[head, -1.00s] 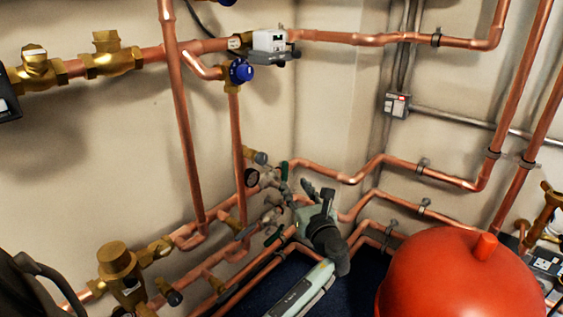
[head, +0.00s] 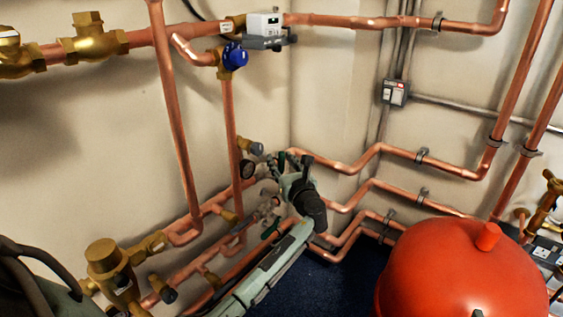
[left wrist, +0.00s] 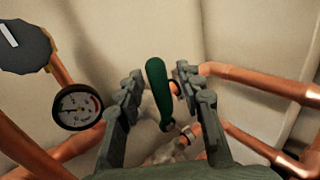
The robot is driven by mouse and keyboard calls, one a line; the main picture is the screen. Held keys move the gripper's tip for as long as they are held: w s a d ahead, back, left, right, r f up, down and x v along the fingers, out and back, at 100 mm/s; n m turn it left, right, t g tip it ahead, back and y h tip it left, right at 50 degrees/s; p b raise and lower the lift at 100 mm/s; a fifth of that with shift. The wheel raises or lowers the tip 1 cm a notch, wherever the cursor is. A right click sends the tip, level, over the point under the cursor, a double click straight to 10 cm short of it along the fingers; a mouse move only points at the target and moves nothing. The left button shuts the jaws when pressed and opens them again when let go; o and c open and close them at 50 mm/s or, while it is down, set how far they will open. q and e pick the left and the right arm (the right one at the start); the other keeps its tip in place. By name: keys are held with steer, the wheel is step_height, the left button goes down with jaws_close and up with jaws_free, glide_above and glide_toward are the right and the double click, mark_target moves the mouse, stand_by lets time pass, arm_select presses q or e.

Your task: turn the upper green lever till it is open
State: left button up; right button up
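The upper green lever (left wrist: 160,92) stands nearly upright in the middle of the left wrist view. My left gripper (left wrist: 160,78) is open, with one finger on each side of the lever. There is a visible gap on the left; the right finger is closer, and I cannot tell whether it touches. In the head view my left gripper (head: 287,168) is at the pipe valves near the corner and hides most of the upper lever. A lower green lever (head: 270,228) shows below it. My right gripper is not in view.
A round pressure gauge (left wrist: 77,106) is left of the fingers in the left wrist view. Copper pipes (head: 375,150) run along both walls. A red tank (head: 450,270) stands at the lower right. A brass valve (head: 105,260) is at the lower left.

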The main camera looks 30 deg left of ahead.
arm_select(q)
jaws_close()
stand_by(0.5)
